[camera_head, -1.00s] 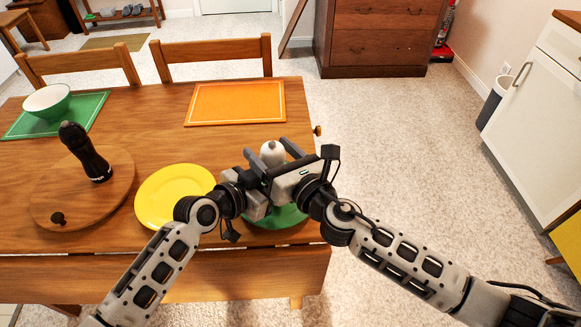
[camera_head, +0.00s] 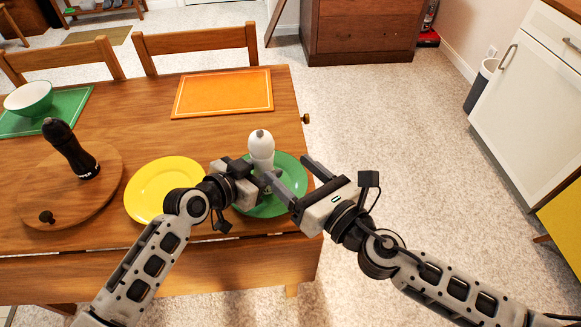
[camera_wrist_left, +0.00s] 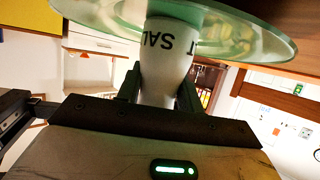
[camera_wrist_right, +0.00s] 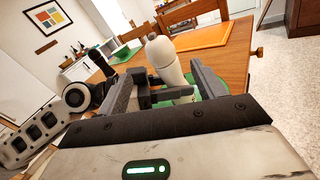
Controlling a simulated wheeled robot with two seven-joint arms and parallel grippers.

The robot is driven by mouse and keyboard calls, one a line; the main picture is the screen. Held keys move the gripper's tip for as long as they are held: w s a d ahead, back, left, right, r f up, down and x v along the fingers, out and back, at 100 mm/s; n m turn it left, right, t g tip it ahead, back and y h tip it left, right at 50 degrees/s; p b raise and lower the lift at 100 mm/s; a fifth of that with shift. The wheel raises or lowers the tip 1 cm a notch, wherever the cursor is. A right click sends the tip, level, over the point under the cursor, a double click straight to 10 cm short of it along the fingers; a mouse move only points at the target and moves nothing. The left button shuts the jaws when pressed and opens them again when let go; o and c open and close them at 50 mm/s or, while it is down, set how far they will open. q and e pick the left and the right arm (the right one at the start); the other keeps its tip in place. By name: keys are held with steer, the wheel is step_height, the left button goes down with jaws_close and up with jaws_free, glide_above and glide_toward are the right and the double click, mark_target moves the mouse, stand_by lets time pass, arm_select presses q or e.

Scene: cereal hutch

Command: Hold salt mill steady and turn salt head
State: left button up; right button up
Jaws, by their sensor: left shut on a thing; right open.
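The white salt mill (camera_head: 262,158) stands over the green plate (camera_head: 291,184) at the table's front right. Its rounded head (camera_head: 260,138) is uncovered. My left gripper (camera_head: 263,177) is shut on the mill's lower body; the left wrist view shows the lettered body (camera_wrist_left: 168,55) between the fingers (camera_wrist_left: 158,88). My right gripper (camera_head: 290,178) is open and empty, to the right of the mill and apart from it. In the right wrist view the mill (camera_wrist_right: 165,60) shows beyond the open fingers (camera_wrist_right: 163,85). Whether the mill's base touches the plate is hidden.
A yellow plate (camera_head: 150,195) lies left of my left gripper. A black pepper mill (camera_head: 72,152) stands on a round wooden board (camera_head: 40,190). An orange placemat (camera_head: 222,92) lies behind; a green bowl (camera_head: 28,97) sits far left. Floor is clear right of the table.

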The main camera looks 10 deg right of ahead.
mark_target(252, 142)
steer(key=w+d+n+g+y, duration=0.3)
steer(key=n+g+y, duration=0.2)
steer(key=shift+g+y, duration=0.3)
steer(key=shift+g, duration=0.1)
steer(key=x, duration=1.2)
steer(key=shift+f, duration=0.2)
steer(key=c, duration=1)
